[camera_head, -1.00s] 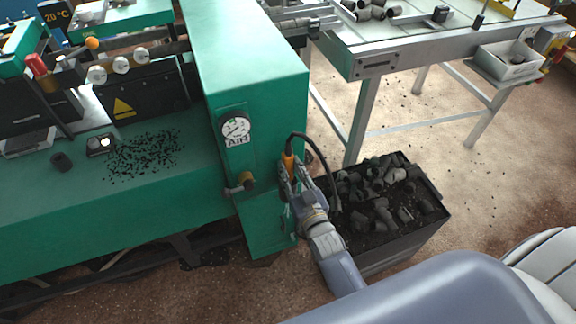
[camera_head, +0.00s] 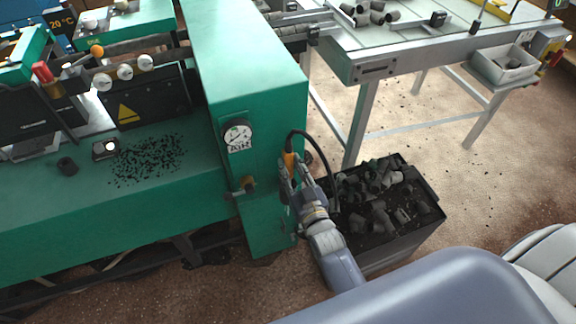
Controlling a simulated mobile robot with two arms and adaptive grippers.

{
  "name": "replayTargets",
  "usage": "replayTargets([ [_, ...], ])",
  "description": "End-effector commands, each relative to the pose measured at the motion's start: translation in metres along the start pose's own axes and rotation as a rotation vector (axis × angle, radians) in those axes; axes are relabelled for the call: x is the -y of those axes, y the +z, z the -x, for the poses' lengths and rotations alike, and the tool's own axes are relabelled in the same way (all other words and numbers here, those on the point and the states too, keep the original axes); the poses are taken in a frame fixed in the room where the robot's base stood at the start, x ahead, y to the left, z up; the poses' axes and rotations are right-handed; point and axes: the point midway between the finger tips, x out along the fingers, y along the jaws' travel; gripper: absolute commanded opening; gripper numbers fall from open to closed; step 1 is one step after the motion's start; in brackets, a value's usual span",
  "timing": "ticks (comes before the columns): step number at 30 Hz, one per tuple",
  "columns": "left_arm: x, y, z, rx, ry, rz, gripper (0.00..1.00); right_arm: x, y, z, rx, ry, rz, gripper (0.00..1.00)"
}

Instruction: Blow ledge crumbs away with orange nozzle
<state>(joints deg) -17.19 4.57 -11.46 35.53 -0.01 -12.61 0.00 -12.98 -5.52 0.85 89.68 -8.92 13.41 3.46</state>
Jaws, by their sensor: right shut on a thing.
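Black crumbs (camera_head: 147,160) lie scattered on the green machine ledge (camera_head: 60,215) at the left. The orange nozzle (camera_head: 289,161) is at the right side of the green machine housing, with a black hose curving from its top to the right and down. My right gripper (camera_head: 293,178) is shut on the orange nozzle, close to the housing's side face; the fingers hide its lower part. My left gripper is not in view.
A pressure gauge (camera_head: 237,136) and a brass valve (camera_head: 247,184) sit on the housing front. A black bin (camera_head: 405,240) of dark plugs stands right of my gripper. A small dark plug (camera_head: 67,166) and a small block (camera_head: 105,149) are beside the crumbs. A metal table (camera_head: 410,52) stands behind.

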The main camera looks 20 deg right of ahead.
Motion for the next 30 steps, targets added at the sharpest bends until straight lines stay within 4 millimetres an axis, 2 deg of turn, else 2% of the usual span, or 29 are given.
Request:
replayTargets([
  [1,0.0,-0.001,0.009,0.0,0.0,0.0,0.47,0.0,-0.009,0.0,-0.002,0.0,0.0,0.02],
  [21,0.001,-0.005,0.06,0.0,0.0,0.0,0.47,0.0,-0.063,0.0,-0.001,0.0,-0.001,0.02],
  [30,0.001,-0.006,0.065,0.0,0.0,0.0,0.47,0.0,-0.067,0.0,-0.001,0.0,0.0,0.02],
])
